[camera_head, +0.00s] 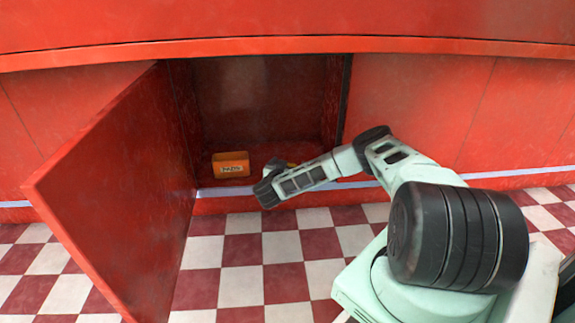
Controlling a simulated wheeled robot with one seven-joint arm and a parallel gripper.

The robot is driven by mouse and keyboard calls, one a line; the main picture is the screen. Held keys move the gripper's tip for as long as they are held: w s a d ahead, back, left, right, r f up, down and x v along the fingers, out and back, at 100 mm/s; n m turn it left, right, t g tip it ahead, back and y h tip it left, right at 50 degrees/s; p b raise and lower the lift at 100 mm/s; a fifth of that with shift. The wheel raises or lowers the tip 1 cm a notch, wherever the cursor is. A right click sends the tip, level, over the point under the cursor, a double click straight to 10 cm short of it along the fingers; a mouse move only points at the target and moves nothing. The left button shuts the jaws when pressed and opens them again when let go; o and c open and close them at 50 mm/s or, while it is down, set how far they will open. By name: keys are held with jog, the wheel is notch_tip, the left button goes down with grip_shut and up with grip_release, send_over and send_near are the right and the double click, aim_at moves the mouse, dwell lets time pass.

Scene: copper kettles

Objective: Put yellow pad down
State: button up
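A small sliver of yellow, perhaps the yellow pad (291,165), shows just behind my wrist at the open cabinet's lower front. Most of it is hidden by my arm. My gripper (274,164) is at the cabinet opening, mostly covered by my dark wrist. Its fingers are too small and hidden to tell whether they are open, shut or touching the yellow thing. An orange box (231,165) with dark lettering on a pale label, apparently "PADS", stands on the cabinet floor to the left of my gripper.
The red cabinet (258,100) is open, with bare floor around the orange box. Its red door (125,195) swings out to the left of my arm. A red counter edge (290,46) runs above. The checkered floor (240,285) in front is clear.

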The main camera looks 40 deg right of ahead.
jog(key=shift+a+r, duration=0.1)
jog(key=shift+r, duration=0.15)
jog(key=p+v, duration=0.7)
jog(key=v, duration=0.4)
jog(key=shift+s+a, duration=0.3)
